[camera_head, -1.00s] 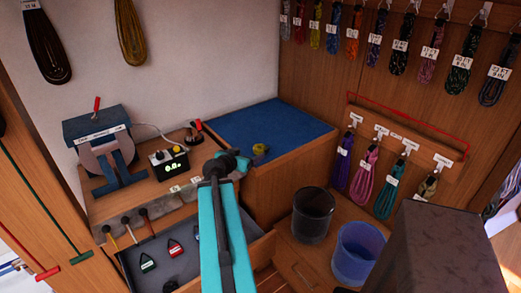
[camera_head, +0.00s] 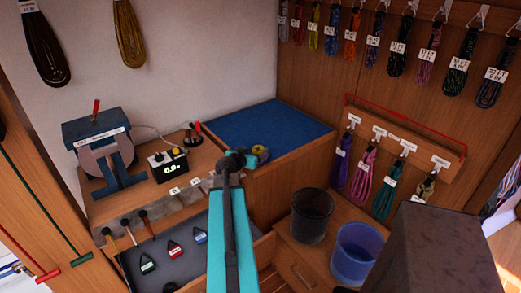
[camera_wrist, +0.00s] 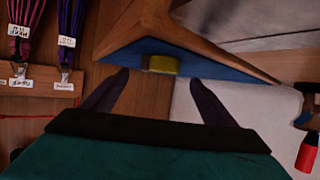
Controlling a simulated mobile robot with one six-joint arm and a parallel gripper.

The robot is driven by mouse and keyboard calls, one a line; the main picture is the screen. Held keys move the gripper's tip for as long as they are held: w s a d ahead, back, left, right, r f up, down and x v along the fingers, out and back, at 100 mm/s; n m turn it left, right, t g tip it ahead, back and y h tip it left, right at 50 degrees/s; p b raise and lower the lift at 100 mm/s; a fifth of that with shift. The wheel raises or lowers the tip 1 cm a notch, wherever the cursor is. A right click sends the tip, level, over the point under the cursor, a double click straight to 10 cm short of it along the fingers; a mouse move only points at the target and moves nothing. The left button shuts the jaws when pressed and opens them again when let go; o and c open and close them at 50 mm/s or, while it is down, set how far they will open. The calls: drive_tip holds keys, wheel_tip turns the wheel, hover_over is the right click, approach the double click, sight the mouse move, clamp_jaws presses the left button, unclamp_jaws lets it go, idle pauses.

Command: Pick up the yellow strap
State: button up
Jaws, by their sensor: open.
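The yellow strap (camera_head: 261,148) is a small roll on the blue-topped cabinet (camera_head: 262,122), near its front edge. In the wrist view the roll (camera_wrist: 160,64) shows just beyond the fingertips, between them. My gripper (camera_wrist: 160,77) is open and empty, with one dark finger to each side of the roll's line. In the head view my gripper (camera_head: 256,159) is right at the roll and covers part of it. I cannot tell whether a finger touches it.
Left of the cabinet is a bench with a winding machine (camera_head: 100,160) and a display box (camera_head: 169,167). Below is an open drawer (camera_head: 165,250). Two bins, a dark one (camera_head: 311,216) and a blue one (camera_head: 357,254), stand right. Coiled cords hang on the wall (camera_head: 361,184).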

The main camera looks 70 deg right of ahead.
sight(261, 148)
drive_tip(key=shift+d, duration=0.1)
idle(0.3)
drive_tip(key=shift+r+p+x, duration=0.15)
drive_tip(key=shift+p+x, duration=0.5)
drive_tip(key=shift+x, duration=0.05)
drive_tip(key=shift+r+p+x, duration=0.15)
drive_tip(key=shift+p+x, duration=0.45)
drive_tip(key=shift+x, duration=0.15)
drive_tip(key=shift+p+x, duration=0.4)
drive_tip(key=shift+x, duration=0.8)
drive_tip(key=shift+f, duration=0.1)
drive_tip(key=c, duration=1.1)
drive_tip(key=shift+c, duration=0.2)
